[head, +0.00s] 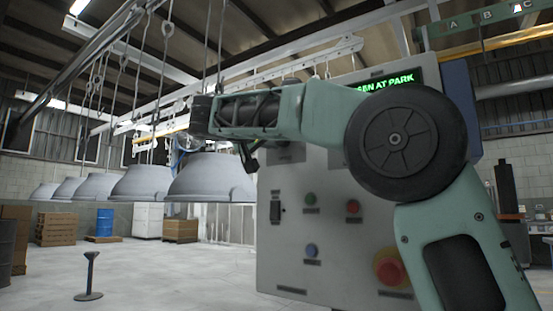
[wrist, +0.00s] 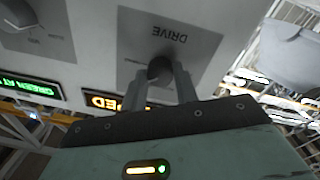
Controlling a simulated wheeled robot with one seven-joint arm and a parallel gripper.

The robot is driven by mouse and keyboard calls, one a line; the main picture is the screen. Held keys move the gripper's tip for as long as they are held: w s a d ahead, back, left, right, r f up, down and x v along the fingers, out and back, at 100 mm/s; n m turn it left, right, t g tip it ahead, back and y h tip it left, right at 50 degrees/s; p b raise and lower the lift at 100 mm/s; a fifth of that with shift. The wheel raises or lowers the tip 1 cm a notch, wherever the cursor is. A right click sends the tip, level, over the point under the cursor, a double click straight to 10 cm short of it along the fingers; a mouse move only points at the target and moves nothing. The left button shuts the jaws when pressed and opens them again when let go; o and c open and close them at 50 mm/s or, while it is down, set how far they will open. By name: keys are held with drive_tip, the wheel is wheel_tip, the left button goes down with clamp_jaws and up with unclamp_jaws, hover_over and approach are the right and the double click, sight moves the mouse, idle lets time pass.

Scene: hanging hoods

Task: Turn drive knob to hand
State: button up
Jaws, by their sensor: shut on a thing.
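The drive knob (wrist: 160,71) is a small dark knob on a grey plate marked DRIVE, which reads upside down in the wrist view. My gripper (wrist: 160,80) has one finger on each side of the knob and is shut on it. The fingers cover part of the plate, and I cannot make out which way the knob points. The "hand" marking cannot be read. In the head view my arm hides the knob and the gripper tips. The control panel (head: 330,235) shows below my arm.
The panel carries a green button, a red button (head: 353,206), a blue button (head: 311,250) and a large red stop button (head: 389,268). Another knob (wrist: 20,14) is beside the drive plate. A green display (wrist: 28,87) and an amber display (wrist: 103,101) are lit. Grey hoods (head: 211,180) hang left.

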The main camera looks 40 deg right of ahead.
drive_tip(key=shift+w+m+b, duration=0.1)
drive_tip(key=shift+m+b, duration=2.75)
drive_tip(key=shift+m, duration=0.85)
drive_tip(key=o, duration=1)
drive_tip(key=shift+c, duration=0.2)
drive_tip(key=shift+a, duration=0.15)
drive_tip(key=p+v, duration=0.1)
drive_tip(key=v, duration=1.6)
drive_tip(key=shift+r+p, duration=0.25)
drive_tip(key=shift+p, duration=0.1)
drive_tip(key=shift+a, duration=0.1)
